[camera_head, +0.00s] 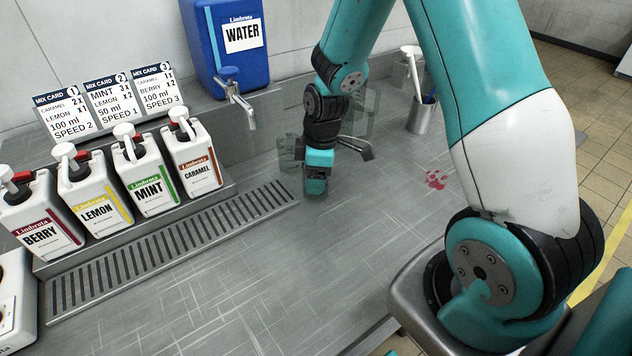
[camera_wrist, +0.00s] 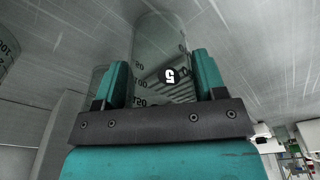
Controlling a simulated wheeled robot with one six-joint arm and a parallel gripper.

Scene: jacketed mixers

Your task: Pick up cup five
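Cup five (camera_wrist: 162,58) is a clear cup with dark graduation marks and a black round "5" label. In the wrist view it stands between the two fingers of my gripper (camera_wrist: 163,78), with one finger close along each side. I cannot tell whether the fingers touch its wall. In the head view my gripper (camera_head: 315,186) is low over the grey counter, and its arm hides part of what is there. A clear cup (camera_head: 287,155) shows just left of the gripper in that view; its number is not readable.
More clear cups (camera_head: 360,115) stand behind the gripper, beside a metal spout. A blue water tank (camera_head: 228,60) with a tap, several syrup bottles (camera_head: 149,175) and a drain grate (camera_head: 175,250) are to the left. A metal holder (camera_head: 421,118) is at right. The front counter is clear.

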